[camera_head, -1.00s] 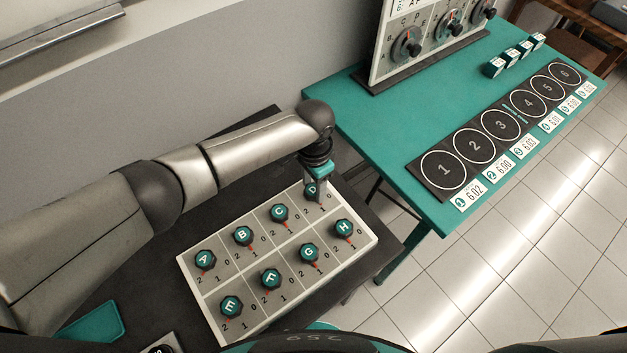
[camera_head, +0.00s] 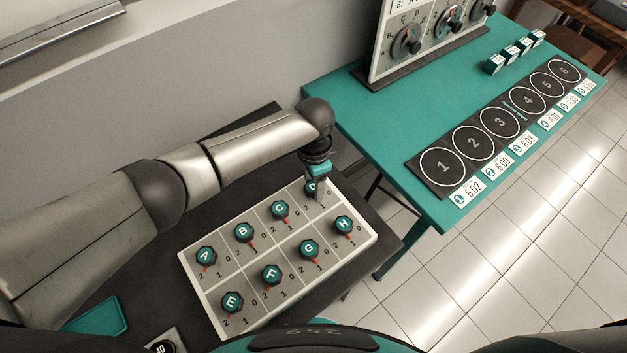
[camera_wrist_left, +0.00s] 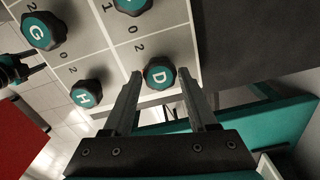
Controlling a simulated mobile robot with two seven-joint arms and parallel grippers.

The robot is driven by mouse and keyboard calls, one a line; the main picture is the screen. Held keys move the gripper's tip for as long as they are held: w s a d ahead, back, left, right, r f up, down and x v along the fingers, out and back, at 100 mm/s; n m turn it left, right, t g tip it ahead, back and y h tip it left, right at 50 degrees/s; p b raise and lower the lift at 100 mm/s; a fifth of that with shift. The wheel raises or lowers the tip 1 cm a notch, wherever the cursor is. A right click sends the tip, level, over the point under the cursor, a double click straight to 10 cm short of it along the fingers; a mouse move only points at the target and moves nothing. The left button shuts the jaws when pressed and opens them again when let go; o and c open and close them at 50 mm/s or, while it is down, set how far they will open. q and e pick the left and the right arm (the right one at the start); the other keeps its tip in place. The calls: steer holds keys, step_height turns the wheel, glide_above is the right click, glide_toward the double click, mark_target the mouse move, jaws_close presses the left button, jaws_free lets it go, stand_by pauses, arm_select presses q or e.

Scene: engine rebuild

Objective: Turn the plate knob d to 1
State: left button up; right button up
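The plate knob D (camera_head: 311,187) is a dark knob with a teal top at the far right corner of the light knob plate (camera_head: 358,259). In the left wrist view, knob D (camera_wrist_left: 159,74) sits between the two fingertips of my left gripper (camera_wrist_left: 160,78), which are apart, one on each side. I cannot tell whether they touch it. A dark gripper-like part, perhaps my right gripper (camera_wrist_left: 12,70), shows at the left edge of the wrist view.
Knob C (camera_head: 279,209) and knob H (camera_head: 344,224) stand near D, with the plate's other knobs beyond. A teal table (camera_head: 400,130) with a numbered black strip (camera_head: 428,183) and a dial panel (camera_head: 385,50) stands to the right. A red surface shows in the wrist view (camera_wrist_left: 18,135).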

mark_target(313, 186)
arm_select(q)
steer(key=o, duration=0.3)
step_height(313, 186, up, 15)
steer(key=shift+r+p, duration=0.15)
steer(key=shift+p, duration=0.45)
stand_by(0.5)
